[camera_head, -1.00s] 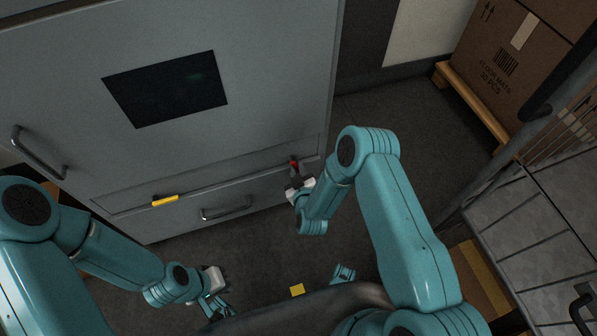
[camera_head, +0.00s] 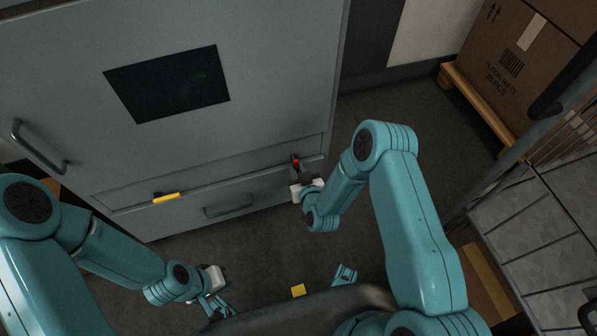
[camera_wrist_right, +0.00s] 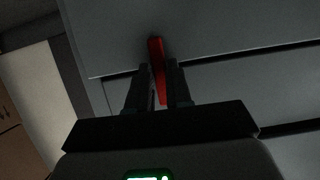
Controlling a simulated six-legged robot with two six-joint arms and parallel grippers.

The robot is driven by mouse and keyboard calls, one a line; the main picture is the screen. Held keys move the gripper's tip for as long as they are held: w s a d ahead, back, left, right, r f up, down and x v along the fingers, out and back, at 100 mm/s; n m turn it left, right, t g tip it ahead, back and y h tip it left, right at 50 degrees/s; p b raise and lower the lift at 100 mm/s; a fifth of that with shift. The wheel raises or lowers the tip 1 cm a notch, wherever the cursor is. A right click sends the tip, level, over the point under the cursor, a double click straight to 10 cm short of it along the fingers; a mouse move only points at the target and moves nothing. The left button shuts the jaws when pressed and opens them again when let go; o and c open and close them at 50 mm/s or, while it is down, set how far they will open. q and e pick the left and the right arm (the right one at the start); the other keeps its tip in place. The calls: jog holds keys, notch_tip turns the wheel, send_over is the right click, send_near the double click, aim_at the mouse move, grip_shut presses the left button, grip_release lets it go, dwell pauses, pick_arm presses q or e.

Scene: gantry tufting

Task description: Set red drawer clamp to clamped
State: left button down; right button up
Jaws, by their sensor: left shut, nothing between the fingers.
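The red drawer clamp (camera_head: 295,162) is a small lever on the grey cabinet front, near the right end of the drawer's top edge. My right gripper (camera_head: 302,180) is at its lower end. In the right wrist view the red lever (camera_wrist_right: 157,62) stands nearly upright between the two dark fingers (camera_wrist_right: 158,72). The fingers are apart, with a visible gap on the lever's left side; contact on its right side is unclear. My left gripper (camera_head: 216,294) is shut and empty, low over the floor at the lower left, away from the cabinet.
A yellow clamp (camera_head: 166,198) sits further left on the same drawer edge, with a drawer handle (camera_head: 229,206) between. A yellow block (camera_head: 298,290) lies on the floor. A carton (camera_head: 510,65) on a pallet and a mesh cart (camera_head: 540,215) stand at the right.

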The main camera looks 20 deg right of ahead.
jog(key=o, duration=0.3)
jog(key=shift+p+v, duration=2.25)
jog(key=shift+v, duration=6)
jog(key=shift+w+r, duration=0.1)
jog(key=w+d+r, duration=0.1)
jog(key=w+r, duration=0.3)
jog(key=r, duration=0.2)
jog(key=s+a+f+m+g+y, duration=0.1)
jog(key=s+a+f+g+y, duration=0.15)
jog(key=s+g, duration=0.5)
jog(key=s+a+f+m+g+y, duration=0.1)
jog(key=s+a+f+g, duration=0.1)
jog(key=s+f+g, duration=0.5)
jog(key=shift+t, duration=0.65)
jog(key=r+p, duration=0.8)
jog(key=r, duration=0.1)
jog(key=s+r+p, duration=0.1)
jog(key=r+p, duration=0.7)
jog(key=r, duration=0.1)
jog(key=r+p, duration=0.8)
jog(key=r, duration=0.1)
jog(key=shift+s+d+r, duration=0.15)
jog(key=shift+s+d, duration=0.1)
jog(key=shift+s, duration=0.15)
